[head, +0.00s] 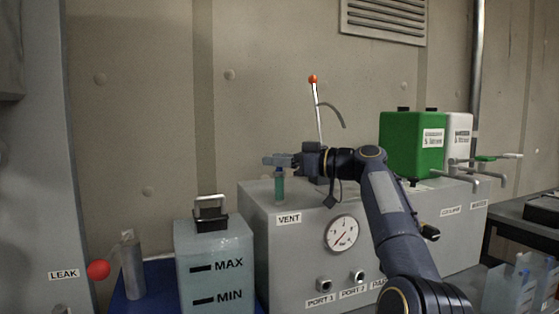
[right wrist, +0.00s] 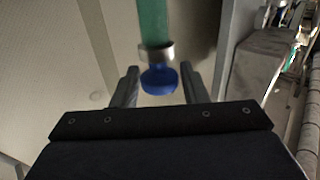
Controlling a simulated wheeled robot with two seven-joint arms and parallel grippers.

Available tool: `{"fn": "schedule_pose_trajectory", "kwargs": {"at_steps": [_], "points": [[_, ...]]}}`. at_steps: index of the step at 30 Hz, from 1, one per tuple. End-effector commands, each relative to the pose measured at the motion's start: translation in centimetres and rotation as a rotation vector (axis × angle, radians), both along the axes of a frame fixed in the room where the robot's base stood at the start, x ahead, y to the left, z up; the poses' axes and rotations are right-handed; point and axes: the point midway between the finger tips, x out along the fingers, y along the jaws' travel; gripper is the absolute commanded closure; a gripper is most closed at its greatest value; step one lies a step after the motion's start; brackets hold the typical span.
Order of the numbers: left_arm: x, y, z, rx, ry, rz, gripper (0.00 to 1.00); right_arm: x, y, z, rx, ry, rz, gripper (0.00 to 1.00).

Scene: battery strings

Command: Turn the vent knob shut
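The vent is a green upright tube (head: 279,189) at the left end of the grey cabinet, above the VENT label (head: 289,219). In the right wrist view the blue knob (right wrist: 159,80) sits at the end of the green tube (right wrist: 153,22), past a metal collar (right wrist: 155,52). The fingers of my right gripper (right wrist: 159,84) are apart, one on each side of the knob, with visible gaps. My left gripper is not in view.
The grey cabinet (head: 258,265) bears a gauge (head: 341,233) and ports. A red-tipped lever (head: 316,100) stands behind my right gripper. A green container (head: 405,145) stands at the right. A MAX/MIN tank (head: 214,280) stands at the left, near a red ball (head: 98,270).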

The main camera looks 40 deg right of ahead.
Motion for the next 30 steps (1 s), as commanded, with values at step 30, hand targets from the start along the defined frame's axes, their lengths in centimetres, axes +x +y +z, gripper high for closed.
{"fn": "schedule_pose_trajectory", "kwargs": {"at_steps": [30], "points": [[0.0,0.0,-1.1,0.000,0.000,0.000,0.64,-6.8,-3.7,0.0,0.000,0.000,-0.001,0.47]]}}
